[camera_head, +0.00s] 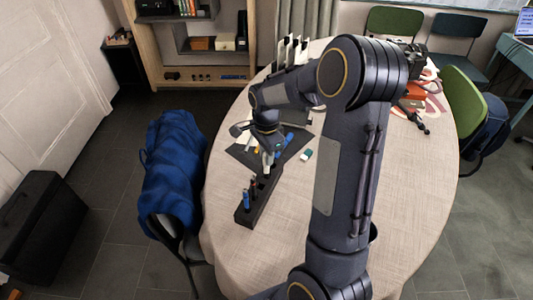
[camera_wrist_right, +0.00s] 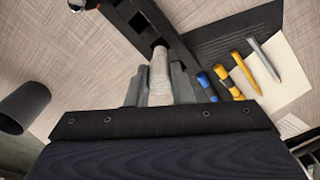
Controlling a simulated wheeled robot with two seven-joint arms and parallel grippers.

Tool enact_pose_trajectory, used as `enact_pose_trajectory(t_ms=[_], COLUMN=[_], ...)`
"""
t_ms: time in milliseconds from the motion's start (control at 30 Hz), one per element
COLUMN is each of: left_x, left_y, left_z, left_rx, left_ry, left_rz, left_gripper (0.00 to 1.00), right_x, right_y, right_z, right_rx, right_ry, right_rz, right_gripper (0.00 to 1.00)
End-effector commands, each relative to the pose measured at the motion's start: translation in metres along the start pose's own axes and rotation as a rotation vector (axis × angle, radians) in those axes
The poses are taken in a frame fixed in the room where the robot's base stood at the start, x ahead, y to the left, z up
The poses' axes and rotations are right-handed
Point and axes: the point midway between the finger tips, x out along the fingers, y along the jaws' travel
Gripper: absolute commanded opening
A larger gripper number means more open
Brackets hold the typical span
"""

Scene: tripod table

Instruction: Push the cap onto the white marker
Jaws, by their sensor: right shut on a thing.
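My right gripper (camera_wrist_right: 158,88) is shut on a whitish, tapered cylinder (camera_wrist_right: 160,72), which I take to be the white marker. Its far end meets a square hole in the black block (camera_wrist_right: 168,28); how deep it sits is hidden. In the head view my right gripper (camera_head: 268,150) is above the far end of the black block (camera_head: 258,207), with a pale bit of the white marker (camera_head: 267,162) below it. I cannot make out a separate cap; the fingers may hide it. My left gripper is not in view.
Blue-and-yellow items (camera_wrist_right: 228,82), a yellow pencil (camera_wrist_right: 246,74) and a grey one (camera_wrist_right: 264,60) lie nearby. A white-green block (camera_head: 306,155) lies to the right. The near table (camera_head: 280,245) is clear.

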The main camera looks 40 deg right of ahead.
Motion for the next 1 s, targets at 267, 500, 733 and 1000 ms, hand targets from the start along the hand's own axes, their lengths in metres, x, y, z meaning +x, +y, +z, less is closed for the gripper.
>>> enact_pose_trajectory(t_ms=[267, 500, 733, 1000], left_x=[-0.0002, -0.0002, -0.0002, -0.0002], left_y=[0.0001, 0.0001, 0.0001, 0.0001], left_z=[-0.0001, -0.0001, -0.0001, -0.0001], left_rx=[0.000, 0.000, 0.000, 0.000], left_ry=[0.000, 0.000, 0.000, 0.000], left_rz=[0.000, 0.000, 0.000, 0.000], left_gripper=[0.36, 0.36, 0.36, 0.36], right_x=[-0.0002, -0.0002, -0.0003, -0.0003], right_y=[0.0000, 0.0000, 0.0000, -0.0001], right_z=[0.0000, 0.0000, 0.0000, -0.0001], right_rx=[0.000, 0.000, 0.000, 0.000], right_ry=[0.000, 0.000, 0.000, 0.000], right_rz=[0.000, 0.000, 0.000, 0.000], right_gripper=[0.25, 0.46, 0.61, 0.67])
